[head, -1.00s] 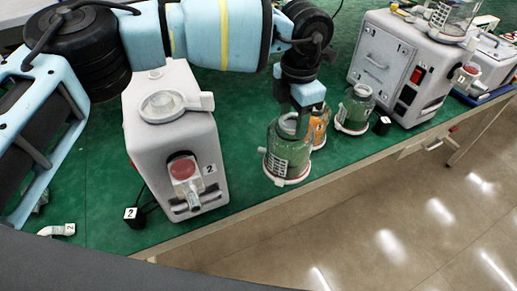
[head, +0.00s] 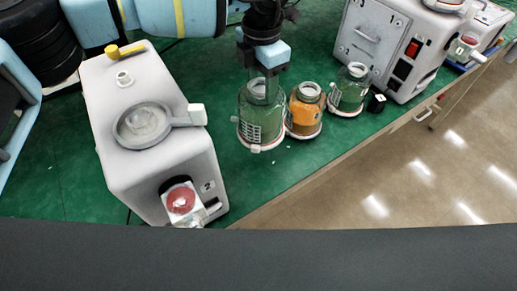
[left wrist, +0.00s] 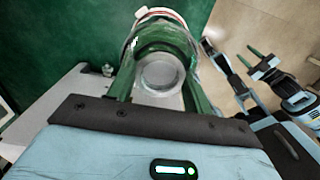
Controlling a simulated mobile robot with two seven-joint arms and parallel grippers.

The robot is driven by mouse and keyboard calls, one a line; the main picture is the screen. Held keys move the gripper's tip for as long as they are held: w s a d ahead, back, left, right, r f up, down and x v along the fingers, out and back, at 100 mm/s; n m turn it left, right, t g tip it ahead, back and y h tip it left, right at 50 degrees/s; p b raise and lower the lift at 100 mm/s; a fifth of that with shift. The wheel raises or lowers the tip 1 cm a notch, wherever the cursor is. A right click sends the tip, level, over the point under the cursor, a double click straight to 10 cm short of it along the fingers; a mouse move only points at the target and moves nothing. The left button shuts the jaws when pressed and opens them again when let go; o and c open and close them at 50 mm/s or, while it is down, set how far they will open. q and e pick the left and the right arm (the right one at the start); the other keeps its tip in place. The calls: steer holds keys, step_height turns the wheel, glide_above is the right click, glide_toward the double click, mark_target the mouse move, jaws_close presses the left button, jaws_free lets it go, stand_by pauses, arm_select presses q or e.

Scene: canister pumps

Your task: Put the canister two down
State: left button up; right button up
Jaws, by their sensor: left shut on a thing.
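My left gripper (head: 264,72) is shut on the neck of a clear canister (head: 262,122) with green showing through it, a white base ring and a printed label. I cannot read a number on it. The canister is upright, its base at or just above the green table; I cannot tell which. In the left wrist view the fingers grip both sides of the canister's round mouth (left wrist: 162,73). Pump 2 (head: 150,125), a white box with a round top seat, stands to its left. My right gripper (left wrist: 248,68) shows at the right there, fingers apart.
An orange-filled canister (head: 306,110) stands close to the right of the held one.

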arm_select(q)
steer(key=shift+f, duration=5.05)
steer(key=o, duration=1.4)
step_height(320, 180, up, 12)
steer(key=shift+r, duration=0.1)
